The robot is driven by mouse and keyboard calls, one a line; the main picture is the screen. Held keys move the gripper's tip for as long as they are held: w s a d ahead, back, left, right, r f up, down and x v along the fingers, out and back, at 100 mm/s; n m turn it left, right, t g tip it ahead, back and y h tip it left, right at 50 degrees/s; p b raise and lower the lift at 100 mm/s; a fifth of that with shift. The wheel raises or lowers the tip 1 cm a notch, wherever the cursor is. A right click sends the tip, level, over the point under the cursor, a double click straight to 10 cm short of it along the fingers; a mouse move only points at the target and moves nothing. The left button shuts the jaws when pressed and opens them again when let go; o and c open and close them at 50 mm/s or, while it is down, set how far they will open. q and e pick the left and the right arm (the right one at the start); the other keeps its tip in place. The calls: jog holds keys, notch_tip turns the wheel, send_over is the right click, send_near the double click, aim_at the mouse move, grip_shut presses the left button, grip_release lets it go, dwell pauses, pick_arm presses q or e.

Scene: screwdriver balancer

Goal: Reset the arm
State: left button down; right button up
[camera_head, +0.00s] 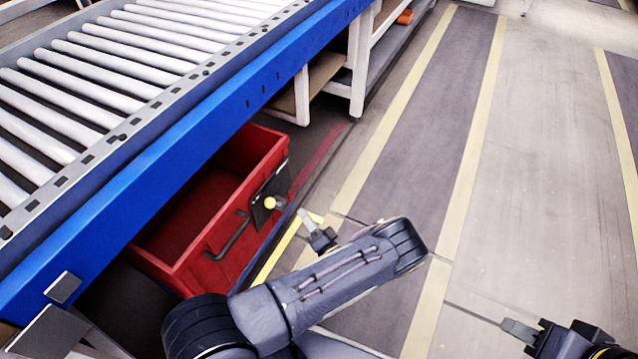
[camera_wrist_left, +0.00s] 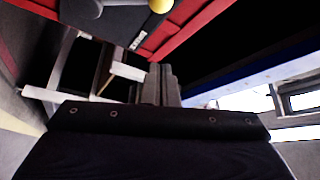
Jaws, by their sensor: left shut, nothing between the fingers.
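My left gripper (camera_head: 304,214) is small in the head view, beyond my dark left arm, near the front of the red bin (camera_head: 262,238). Its fingers (camera_wrist_left: 161,84) are together and empty in the left wrist view. A dark panel with a yellow knob (camera_head: 270,203) is on the bin's front, just left of the gripper in the head view; no contact is visible. My right gripper (camera_head: 506,324) is at the lower right over the floor, apart from everything. Its jaw gap is too small to make out.
A roller conveyor (camera_head: 110,60) with a blue side rail (camera_head: 205,125) runs above the red bin. A white-legged shelf (camera_head: 358,70) stands behind. The floor with yellow lines (camera_head: 470,150) to the right is clear.

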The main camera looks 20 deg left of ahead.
pick_arm(q)
jog(key=s+a+r+n+g+h, duration=0.3)
jog(key=s+r+n+g+h, duration=0.15)
jog(key=r+g, duration=0.3)
jog(key=s+a+r+n+g+h, duration=0.3)
jog(key=s+r+g, duration=0.3)
jog(key=g, duration=0.2)
jog(key=s+d+r+m+t+h, duration=0.2)
jog(key=s+d+r+t+h, duration=0.35)
jog(key=r+h, duration=0.2)
jog(key=s+d+r+m+t+h, duration=0.3)
jog(key=s+d+r+t+h, duration=0.2)
jog(key=s+r+h, duration=0.3)
notch_tip(320, 180, up, 34)
jog(key=y+p, duration=0.1)
jog(key=p, duration=3.1)
jog(key=shift+w+d+r+p, duration=0.2)
jog(key=shift+w+p, duration=0.05)
jog(key=shift+p, duration=0.15)
